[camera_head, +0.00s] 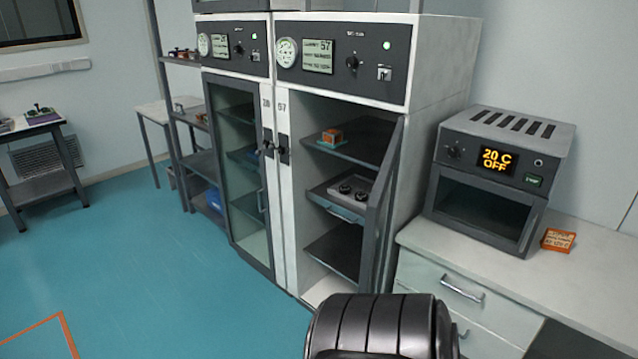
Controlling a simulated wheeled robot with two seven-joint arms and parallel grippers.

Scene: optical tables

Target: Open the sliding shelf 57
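Cabinet 57 (441,65) stands in the middle, with the number 57 on its display and on its frame. Its dark-framed door (381,215) stands open, swung out to the right. Inside, the middle shelf (322,193) has a light handle (345,214) along its front and carries a grey tray with dark round parts (352,190). I cannot tell whether this shelf is pulled out at all. Neither gripper is in view. A dark ribbed link of my own body covers the bottom centre, in front of the cabinet's base.
An orange-and-teal item (331,137) sits on the upper shelf. The neighbouring cabinet's glass door (240,180) is shut. An oven (500,180) reading 20 C OFF and an orange box (558,240) stand on the right counter (480,255). The blue floor (170,270) at left is clear.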

